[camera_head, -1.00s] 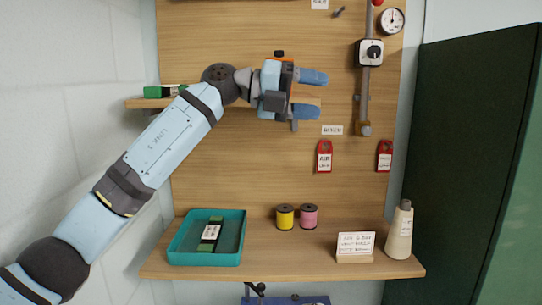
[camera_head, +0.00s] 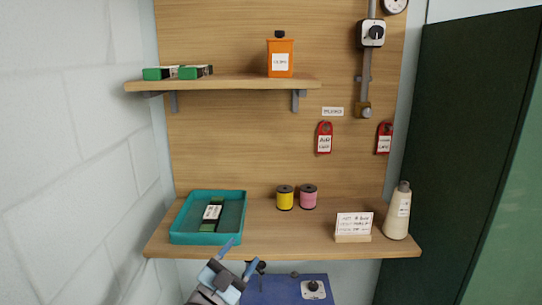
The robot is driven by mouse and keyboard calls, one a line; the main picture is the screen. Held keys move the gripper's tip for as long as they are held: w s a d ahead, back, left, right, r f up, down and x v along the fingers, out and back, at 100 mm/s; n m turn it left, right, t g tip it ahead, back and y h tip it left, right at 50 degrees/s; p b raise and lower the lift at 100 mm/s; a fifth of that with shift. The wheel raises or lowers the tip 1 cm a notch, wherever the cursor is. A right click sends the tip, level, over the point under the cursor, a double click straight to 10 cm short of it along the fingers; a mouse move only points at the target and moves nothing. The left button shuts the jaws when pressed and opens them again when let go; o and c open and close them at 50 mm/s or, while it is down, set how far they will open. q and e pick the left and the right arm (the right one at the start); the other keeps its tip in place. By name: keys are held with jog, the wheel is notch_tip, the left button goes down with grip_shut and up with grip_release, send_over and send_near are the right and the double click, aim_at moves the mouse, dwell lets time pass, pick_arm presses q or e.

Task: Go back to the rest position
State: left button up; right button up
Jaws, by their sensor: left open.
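My left gripper (camera_head: 238,262) is low in the picture, in front of the lower shelf's front edge, below the teal tray. Its two blue fingers are apart, with nothing seen between them. Only the gripper and a bit of wrist show; the rest of the arm is out of view. My right gripper is not in view.
The lower shelf (camera_head: 290,244) holds a teal tray (camera_head: 178,238) with a green-and-black block (camera_head: 211,213), yellow spool (camera_head: 285,198), pink spool (camera_head: 308,197), card (camera_head: 354,224) and cream bottle (camera_head: 398,212). The upper shelf (camera_head: 230,83) holds an orange bottle (camera_head: 280,58) and green-and-black blocks. A blue box (camera_head: 285,290) is below.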

pick_arm(q)
jog(key=s+a+f+n+g+y, duration=0.1)
jog(key=s+a+f+n+y, duration=0.35)
jog(key=s+f, duration=0.4)
jog(key=s+a+f+n+g+y, duration=0.1)
jog(key=s+a+f+n+y, duration=0.35)
jog(key=f, duration=0.75)
jog(key=s+a+f+n+g+y, duration=0.1)
jog(key=s+a+f+g, duration=0.1)
jog(key=s+f, duration=0.3)
jog(key=s+a+f+n+g+y, duration=0.1)
jog(key=s+f+g, duration=0.2)
jog(key=s, duration=0.9)
notch_tip(320, 180, down, 3)
jog(key=shift+a+r+n+p, duration=0.15)
jog(key=shift+a+n+p, duration=0.2)
jog(key=shift+n+p, duration=0.1)
jog(key=shift+s, duration=0.1)
